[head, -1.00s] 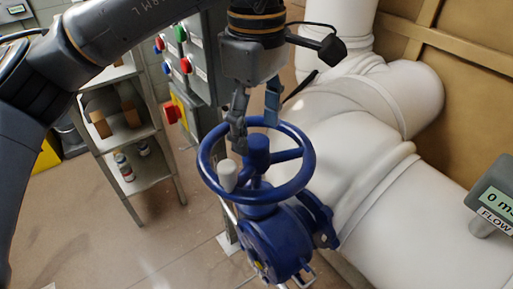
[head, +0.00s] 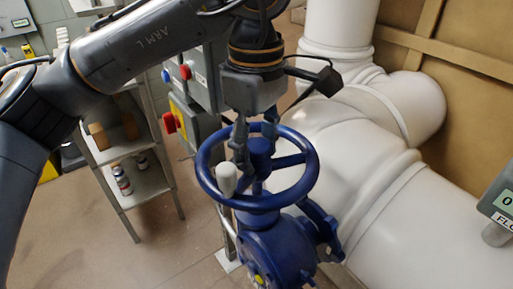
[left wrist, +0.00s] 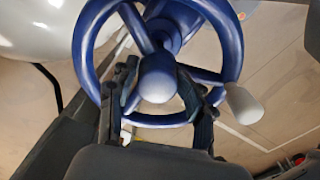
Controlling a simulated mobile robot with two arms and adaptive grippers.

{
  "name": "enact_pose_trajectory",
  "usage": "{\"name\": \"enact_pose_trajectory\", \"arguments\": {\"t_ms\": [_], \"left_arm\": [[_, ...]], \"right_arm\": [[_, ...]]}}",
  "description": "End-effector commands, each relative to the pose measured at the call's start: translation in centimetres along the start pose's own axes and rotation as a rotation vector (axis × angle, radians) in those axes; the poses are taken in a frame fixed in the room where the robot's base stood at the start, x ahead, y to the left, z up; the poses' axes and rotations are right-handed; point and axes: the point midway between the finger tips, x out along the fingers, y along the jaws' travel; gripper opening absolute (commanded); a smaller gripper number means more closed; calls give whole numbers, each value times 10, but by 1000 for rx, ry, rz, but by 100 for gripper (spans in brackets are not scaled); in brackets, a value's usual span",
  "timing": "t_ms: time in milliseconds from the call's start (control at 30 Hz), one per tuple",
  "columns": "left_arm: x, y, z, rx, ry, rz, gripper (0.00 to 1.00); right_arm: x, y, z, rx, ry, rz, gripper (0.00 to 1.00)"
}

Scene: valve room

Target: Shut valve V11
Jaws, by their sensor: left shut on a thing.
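A blue handwheel valve (head: 311,172) with a white crank knob (head: 227,179) stands in front of the white pipe. No V11 label is readable on it. My left gripper (head: 256,140) comes down from above onto the wheel's raised hub (head: 261,147). In the left wrist view, the fingers of the left gripper (left wrist: 160,98) lie on both sides of the round hub (left wrist: 157,76), shut on the handwheel at its middle. The knob (left wrist: 244,104) shows to the right there. My right gripper is not in view.
Thick white pipes (head: 400,225) fill the right side. A flow display (head: 500,200) is cut off at the right edge. Grey control boxes (head: 205,75) and a metal shelf (head: 135,185) stand behind to the left. Floor (head: 110,250) is open at lower left.

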Motion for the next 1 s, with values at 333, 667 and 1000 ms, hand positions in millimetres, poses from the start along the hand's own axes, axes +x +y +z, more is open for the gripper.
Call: {"name": "enact_pose_trajectory", "arguments": {"t_ms": [333, 667, 1000], "left_arm": [[3, 0, 0, 123, -2, -6, 14], [4, 0, 1, 605, -2, -7, 14], [6, 0, 1, 701, -3, -8, 8]], "right_arm": [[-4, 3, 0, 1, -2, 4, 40], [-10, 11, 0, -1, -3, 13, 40], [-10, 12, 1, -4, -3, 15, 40]]}}
